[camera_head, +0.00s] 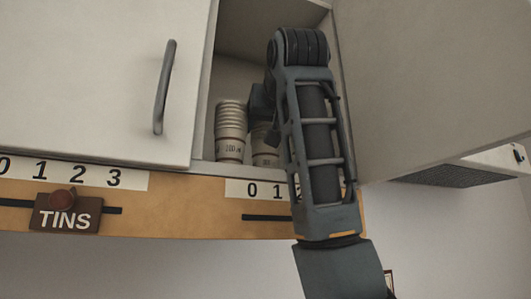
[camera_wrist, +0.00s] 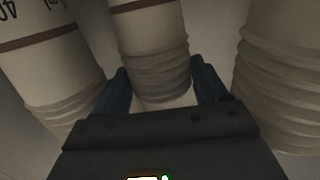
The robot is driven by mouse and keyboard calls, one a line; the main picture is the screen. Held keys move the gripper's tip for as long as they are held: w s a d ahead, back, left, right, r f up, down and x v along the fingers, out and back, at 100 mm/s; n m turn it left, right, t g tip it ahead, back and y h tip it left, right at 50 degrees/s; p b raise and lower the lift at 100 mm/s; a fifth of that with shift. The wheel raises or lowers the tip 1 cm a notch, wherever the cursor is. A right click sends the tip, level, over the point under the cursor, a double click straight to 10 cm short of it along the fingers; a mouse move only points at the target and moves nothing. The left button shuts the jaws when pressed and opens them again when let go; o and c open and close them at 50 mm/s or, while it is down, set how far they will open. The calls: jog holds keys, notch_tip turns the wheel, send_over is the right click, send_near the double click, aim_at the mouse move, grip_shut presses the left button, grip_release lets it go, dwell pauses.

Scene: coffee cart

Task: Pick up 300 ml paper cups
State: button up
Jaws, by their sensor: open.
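Stacks of paper cups stand inside the open cupboard. The wrist view shows three stacks: a middle stack (camera_wrist: 150,50), a left stack (camera_wrist: 45,70) with a partial "40" label, and a right stack (camera_wrist: 280,75). My gripper (camera_wrist: 165,88) is open, with its fingers on either side of the middle stack. I cannot tell whether they touch it. The middle stack's label is hidden.
The cupboard's closed left door (camera_head: 95,80) has a metal handle (camera_head: 164,88). The open right door (camera_head: 430,80) stands beside my arm. Below runs a wooden strip with number scales and a TINS slider (camera_head: 66,215).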

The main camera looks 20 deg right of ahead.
jog(key=c, duration=1.1)
